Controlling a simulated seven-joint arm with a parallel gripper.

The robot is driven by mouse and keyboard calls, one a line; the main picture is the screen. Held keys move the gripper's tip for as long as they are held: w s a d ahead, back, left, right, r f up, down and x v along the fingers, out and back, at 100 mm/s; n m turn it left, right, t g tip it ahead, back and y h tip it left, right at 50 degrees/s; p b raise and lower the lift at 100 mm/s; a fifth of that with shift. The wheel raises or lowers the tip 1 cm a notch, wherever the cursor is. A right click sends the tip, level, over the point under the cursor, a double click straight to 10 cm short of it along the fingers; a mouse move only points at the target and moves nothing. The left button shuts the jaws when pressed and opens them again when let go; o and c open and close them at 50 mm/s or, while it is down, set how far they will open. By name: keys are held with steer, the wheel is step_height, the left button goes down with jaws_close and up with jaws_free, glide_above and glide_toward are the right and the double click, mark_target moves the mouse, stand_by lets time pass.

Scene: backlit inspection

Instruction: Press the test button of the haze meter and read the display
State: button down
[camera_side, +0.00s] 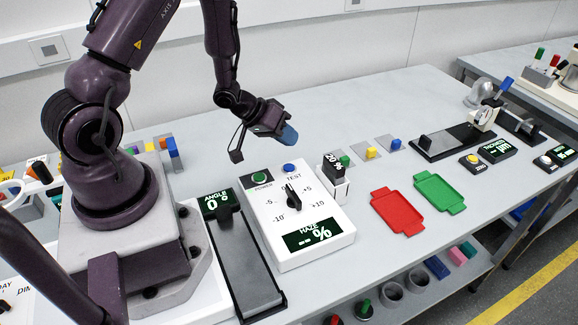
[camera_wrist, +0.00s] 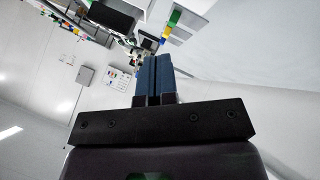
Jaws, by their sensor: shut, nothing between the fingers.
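The haze meter (camera_side: 263,221) is a white box on the bench in the side view. On its top are a green button (camera_side: 259,178) labelled POWER and a blue button (camera_side: 289,167) labelled TEST. A black knob (camera_side: 292,195) sits at the middle of a numbered scale.
A black rail fixture (camera_side: 453,142) lies farther right. The bench behind is mostly clear.

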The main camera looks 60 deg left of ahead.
mark_target(288, 165)
steer(key=shift+f, duration=2.3)
steer(key=shift+f, duration=0.15)
steer(key=shift+f, duration=0.25)
steer(key=shift+f, duration=0.4)
stand_by(0.7)
steer(key=shift+r, duration=0.8)
steer(key=shift+r, duration=0.1)
steer(key=shift+r, duration=2.45)
